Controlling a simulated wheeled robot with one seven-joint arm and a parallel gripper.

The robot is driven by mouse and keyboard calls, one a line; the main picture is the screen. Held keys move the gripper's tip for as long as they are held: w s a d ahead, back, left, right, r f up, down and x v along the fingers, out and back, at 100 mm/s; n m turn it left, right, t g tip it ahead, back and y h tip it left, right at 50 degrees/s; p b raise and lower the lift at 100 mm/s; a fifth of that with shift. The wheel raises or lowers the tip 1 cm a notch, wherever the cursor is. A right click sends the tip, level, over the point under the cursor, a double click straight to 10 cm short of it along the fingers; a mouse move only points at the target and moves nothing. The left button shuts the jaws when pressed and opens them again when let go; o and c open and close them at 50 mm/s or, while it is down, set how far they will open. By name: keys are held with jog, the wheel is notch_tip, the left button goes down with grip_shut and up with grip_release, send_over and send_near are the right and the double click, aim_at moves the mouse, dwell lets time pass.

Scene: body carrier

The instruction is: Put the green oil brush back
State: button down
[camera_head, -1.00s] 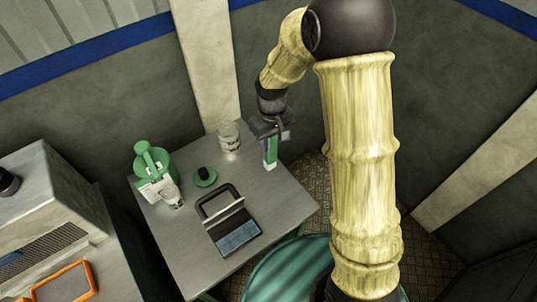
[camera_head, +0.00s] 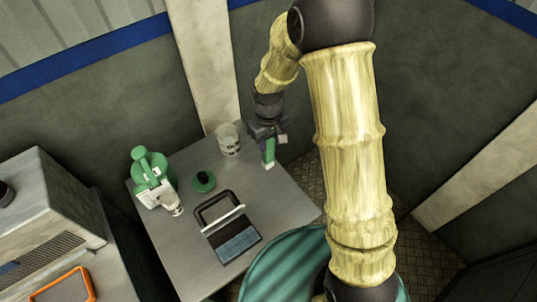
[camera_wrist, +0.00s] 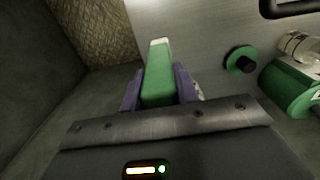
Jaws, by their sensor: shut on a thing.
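The green oil brush (camera_head: 268,153) is a green block-like piece with a pale end. It is held upright or nearly so, pale end down, above or at the table's back right edge in the head view; I cannot tell whether it touches the table. My gripper (camera_head: 267,138) is shut on it. In the wrist view the brush (camera_wrist: 157,72) sits between the two purple fingers of my gripper (camera_wrist: 158,90), with its pale end pointing away. The part nearest the palm is hidden.
A glass jar (camera_head: 228,140) stands left of my gripper. On the grey table (camera_head: 270,215) are a green lid with black knob (camera_head: 204,182), a black-framed tray (camera_head: 232,240), a green container (camera_head: 150,163) and a small bottle (camera_head: 171,204). A teal round seat (camera_head: 290,268) is in front.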

aim_at(269, 153)
jog(key=shift+f, duration=0.8)
jog(key=shift+w+f, duration=0.1)
jog(key=shift+f, duration=0.1)
notch_tip(269, 153, down, 3)
jog(key=shift+d+r+p, duration=0.15)
jog(key=shift+p, duration=0.6)
jog(key=shift+a+f, duration=0.2)
jog(key=shift+f, duration=0.1)
jog(key=shift+s+f, duration=0.1)
jog(key=shift+s, duration=0.1)
jog(key=shift+f, duration=0.15)
jog(key=c, duration=1.1)
grip_release()
jog(key=shift+w, duration=0.1)
jog(key=shift+o, duration=0.2)
jog(key=shift+d, duration=0.1)
